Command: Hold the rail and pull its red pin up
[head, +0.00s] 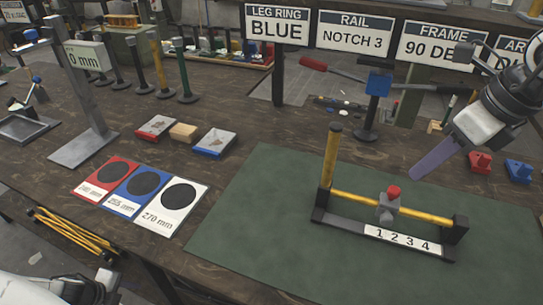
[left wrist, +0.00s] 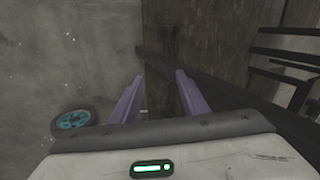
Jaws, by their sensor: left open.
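The rail is a yellow bar (head: 425,214) held in a black stand (head: 341,223) marked 1 to 4, on a green mat (head: 262,225). A grey slider (head: 385,210) sits around the bar near marks 1 and 2, and the red pin (head: 393,191) stands in its top. My left gripper (left wrist: 159,82) is open and empty in the left wrist view, with floor and a dark table leg or frame below.
A yellow post (head: 332,155) stands upright at the stand's left end. A blue-topped press (head: 378,85) with long handles is behind. Size cards (head: 171,208) lie left of the mat. Red (head: 480,162) and blue (head: 519,171) blocks lie at right. The mat's front is clear.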

